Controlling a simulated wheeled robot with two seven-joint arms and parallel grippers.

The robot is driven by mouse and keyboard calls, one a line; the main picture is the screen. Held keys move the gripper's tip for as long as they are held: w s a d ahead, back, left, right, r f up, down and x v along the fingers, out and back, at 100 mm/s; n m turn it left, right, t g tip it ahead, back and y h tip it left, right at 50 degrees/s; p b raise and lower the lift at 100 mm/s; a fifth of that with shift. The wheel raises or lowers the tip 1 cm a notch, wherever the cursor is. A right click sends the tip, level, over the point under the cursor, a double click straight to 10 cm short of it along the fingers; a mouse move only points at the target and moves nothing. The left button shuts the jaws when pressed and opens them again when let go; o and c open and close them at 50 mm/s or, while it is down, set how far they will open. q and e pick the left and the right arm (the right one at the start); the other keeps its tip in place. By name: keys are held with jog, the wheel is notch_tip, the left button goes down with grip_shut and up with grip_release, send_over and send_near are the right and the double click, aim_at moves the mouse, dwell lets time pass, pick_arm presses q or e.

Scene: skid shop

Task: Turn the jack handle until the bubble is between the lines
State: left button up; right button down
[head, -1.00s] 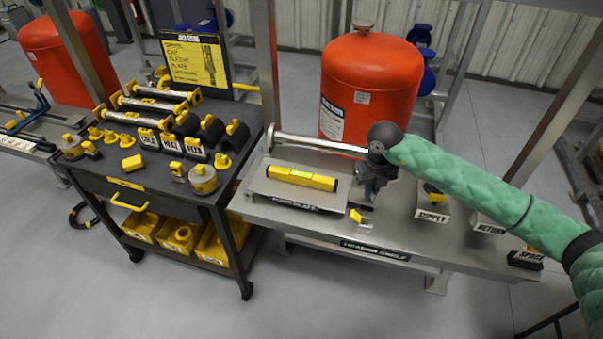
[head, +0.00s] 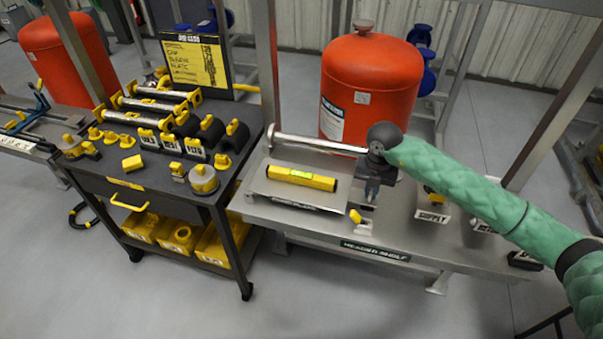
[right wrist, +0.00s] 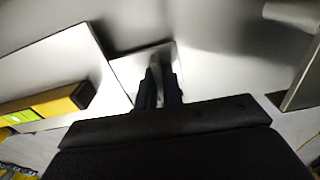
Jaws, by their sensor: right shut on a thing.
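A yellow spirit level (head: 302,178) lies on the flat grey plate (head: 268,190) on the steel shelf. Its green vial shows, but the bubble and its lines are too small to read. The level's end also shows at the left of the right wrist view (right wrist: 50,103). My right gripper (head: 370,192) points down just right of the plate. In the wrist view its dark fingers (right wrist: 157,88) are shut on a narrow grey piece, apparently the jack handle, mostly hidden. A small yellow-tipped part (head: 355,216) sits just below the gripper. My left gripper is not in view.
A red tank (head: 372,85) stands behind the shelf, with a metal bar (head: 310,143) in front of it. Labelled blocks, one reading SUPPLY (head: 432,214), stand to the right. A black cart (head: 150,185) with yellow-marked parts stands left. The shelf front is mostly clear.

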jog(key=shift+s+f+m, duration=0.1)
jog(key=shift+f+m, duration=0.05)
jog(key=shift+m, duration=0.15)
jog(key=shift+m, duration=0.3)
jog(key=c, duration=1.5)
grip_release()
jog(key=shift+c, duration=0.2)
jog(key=shift+r+p, duration=1.25)
jog(key=shift+r, duration=2.4)
